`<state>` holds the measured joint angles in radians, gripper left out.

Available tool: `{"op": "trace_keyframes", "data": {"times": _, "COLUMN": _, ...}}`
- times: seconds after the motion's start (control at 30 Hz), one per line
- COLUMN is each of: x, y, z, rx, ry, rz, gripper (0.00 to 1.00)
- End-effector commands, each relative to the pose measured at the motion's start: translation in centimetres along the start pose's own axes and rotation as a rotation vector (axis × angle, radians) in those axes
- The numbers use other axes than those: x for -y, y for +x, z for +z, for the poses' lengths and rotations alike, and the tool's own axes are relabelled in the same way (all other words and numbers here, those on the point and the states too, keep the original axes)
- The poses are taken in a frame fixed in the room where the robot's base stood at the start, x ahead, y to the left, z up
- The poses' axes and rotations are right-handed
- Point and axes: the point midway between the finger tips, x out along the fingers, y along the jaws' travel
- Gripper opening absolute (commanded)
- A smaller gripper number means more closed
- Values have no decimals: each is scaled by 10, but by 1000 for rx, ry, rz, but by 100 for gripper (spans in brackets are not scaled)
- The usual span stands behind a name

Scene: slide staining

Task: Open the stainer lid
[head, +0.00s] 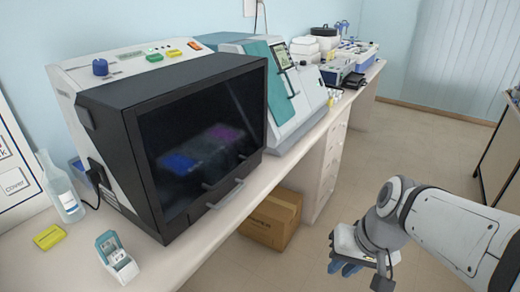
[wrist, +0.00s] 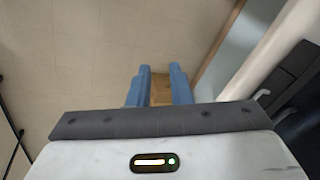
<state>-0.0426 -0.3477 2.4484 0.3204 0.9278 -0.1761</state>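The stainer (head: 190,140) is a white bench machine with a large black front lid and a dark window. The lid looks shut. Blue and purple shapes show dimly behind the window. A grey bar handle (head: 226,195) runs along the lid's lower edge. In the wrist view, a dark body with a small light handle (wrist: 262,93), probably the stainer's, shows at the right edge. My gripper (head: 345,268) hangs over the floor to the right of the bench, well apart from the handle. Its blue fingers (wrist: 161,70) are parted, with nothing held between them.
A cardboard box (head: 270,222) stands on the floor under the bench; part of it shows between my fingers. A teal-and-white machine (head: 290,85) stands right of the stainer. A bottle (head: 64,190), yellow block (head: 49,237) and small slide box (head: 116,258) sit at left. Floor around my gripper is clear.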

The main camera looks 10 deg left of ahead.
Motion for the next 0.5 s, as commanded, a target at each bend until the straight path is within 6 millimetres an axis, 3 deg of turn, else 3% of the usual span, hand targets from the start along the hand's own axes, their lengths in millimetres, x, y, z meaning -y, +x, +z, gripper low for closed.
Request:
{"op": "trace_keyframes", "data": {"times": 0.1, "x": 49, "y": 14, "z": -23, "rx": 64, "ry": 17, "rz": -212, "gripper": 18}}
{"op": "trace_keyframes", "data": {"times": 0.3, "x": 127, "y": 30, "z": -76, "rx": 81, "ry": 83, "rz": -565, "gripper": 18}}
{"op": "trace_keyframes", "data": {"times": 0.5, "x": 183, "y": 49, "z": -143, "rx": -2, "ry": 203, "rz": -853, "gripper": 18}}
